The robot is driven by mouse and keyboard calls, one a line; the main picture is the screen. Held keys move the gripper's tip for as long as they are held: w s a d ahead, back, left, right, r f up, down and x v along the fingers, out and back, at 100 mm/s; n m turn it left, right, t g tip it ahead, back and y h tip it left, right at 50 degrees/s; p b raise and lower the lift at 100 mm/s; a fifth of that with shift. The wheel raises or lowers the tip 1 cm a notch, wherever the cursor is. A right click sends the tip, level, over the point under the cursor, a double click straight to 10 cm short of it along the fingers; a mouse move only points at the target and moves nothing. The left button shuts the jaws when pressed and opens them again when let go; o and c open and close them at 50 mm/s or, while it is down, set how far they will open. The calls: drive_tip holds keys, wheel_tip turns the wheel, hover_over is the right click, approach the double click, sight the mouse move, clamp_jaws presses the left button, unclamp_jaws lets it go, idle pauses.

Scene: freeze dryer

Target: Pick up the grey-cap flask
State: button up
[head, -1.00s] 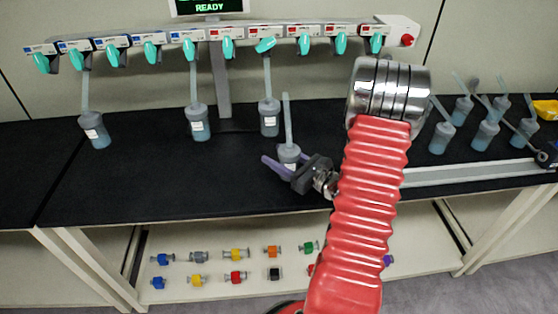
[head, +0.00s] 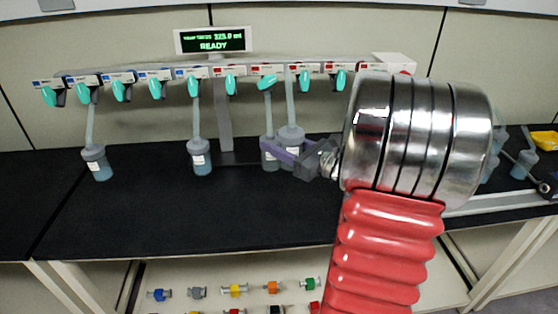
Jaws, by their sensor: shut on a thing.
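My gripper (head: 287,156) is shut on a flask with a grey cap (head: 291,133) and a tall tube rising from it. The flask is upright and held in front of the manifold, and its lower part is hidden by the gripper jaws. Its tube overlaps the row of valves in the picture; I cannot tell if it touches them. A similar flask (head: 268,157) is just left of it, partly covered by the jaws.
Two flasks, left (head: 97,163) and middle (head: 199,158), hang under teal-handled valves of the manifold (head: 150,76). A display (head: 213,41) reads READY. Other flasks (head: 524,160) stand at the right, partly hidden by my arm. Coloured connectors (head: 234,291) lie on the lower shelf. The bench front is clear.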

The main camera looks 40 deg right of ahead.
wheel_tip(320, 180, up, 8)
drive_tip(key=shift+r, duration=0.2)
drive_tip(key=shift+s, duration=0.1)
idle(0.6)
